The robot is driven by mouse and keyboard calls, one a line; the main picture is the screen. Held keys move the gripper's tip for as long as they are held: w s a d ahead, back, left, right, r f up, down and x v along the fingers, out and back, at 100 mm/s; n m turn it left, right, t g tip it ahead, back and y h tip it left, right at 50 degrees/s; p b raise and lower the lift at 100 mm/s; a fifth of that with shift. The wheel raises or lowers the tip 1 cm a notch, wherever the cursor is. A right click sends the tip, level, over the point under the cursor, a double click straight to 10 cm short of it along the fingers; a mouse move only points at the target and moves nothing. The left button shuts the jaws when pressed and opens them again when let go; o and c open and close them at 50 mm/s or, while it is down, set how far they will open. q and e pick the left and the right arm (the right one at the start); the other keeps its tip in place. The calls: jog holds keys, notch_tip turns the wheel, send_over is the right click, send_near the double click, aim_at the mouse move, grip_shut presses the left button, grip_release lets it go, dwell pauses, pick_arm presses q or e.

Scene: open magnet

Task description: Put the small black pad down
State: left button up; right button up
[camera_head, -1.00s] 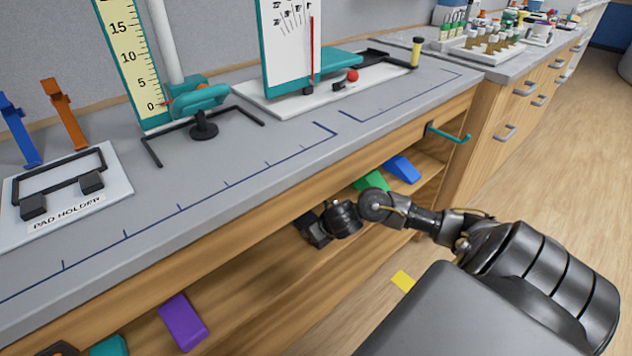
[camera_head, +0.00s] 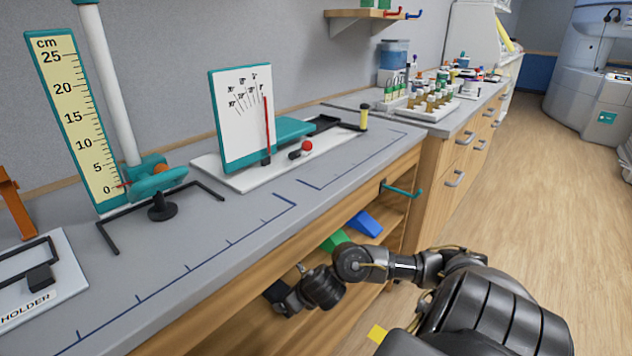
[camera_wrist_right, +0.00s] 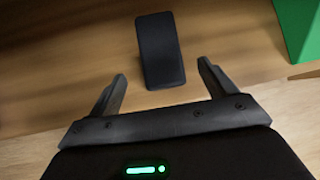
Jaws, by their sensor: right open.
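The small black pad (camera_wrist_right: 160,50) lies on the wooden shelf in the right wrist view. My right gripper (camera_wrist_right: 162,71) is open, its two fingers apart on either side of the pad's near end in the picture, with clear gaps to both sides. In the head view my right gripper (camera_head: 283,301) reaches into the shelf below the grey counter. Its fingers and the pad are hard to tell apart there. My left gripper is not in view.
A green block (camera_head: 335,241) and a blue block (camera_head: 365,223) lie farther along the shelf; green also shows in the right wrist view (camera_wrist_right: 302,30). The counter (camera_head: 230,225) above carries a pad holder (camera_head: 35,285), a cm scale (camera_head: 75,115) and a white board (camera_head: 241,115).

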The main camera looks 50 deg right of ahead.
jog(key=s+a+b, duration=0.2)
jog(key=s, duration=0.8)
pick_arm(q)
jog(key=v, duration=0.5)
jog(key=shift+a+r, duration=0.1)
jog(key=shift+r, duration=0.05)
pick_arm(e)
jog(key=s+a+f+m+g, duration=0.1)
jog(key=s+a+f+m, duration=0.1)
jog(key=m, duration=0.9)
jog(key=s+a+f+m+g+y, duration=0.1)
jog(key=s+a+f+m, duration=0.2)
jog(key=m, duration=0.8)
jog(key=s+a+f+m+g, duration=0.2)
jog(key=s+a+m, duration=0.4)
jog(key=a+m, duration=0.3)
jog(key=f+m, duration=0.1)
jog(key=m, duration=0.1)
jog(key=shift+a+f+m+y, duration=0.2)
jog(key=shift+f+m+y, duration=0.1)
jog(key=shift+y, duration=0.1)
jog(key=shift+r, duration=0.1)
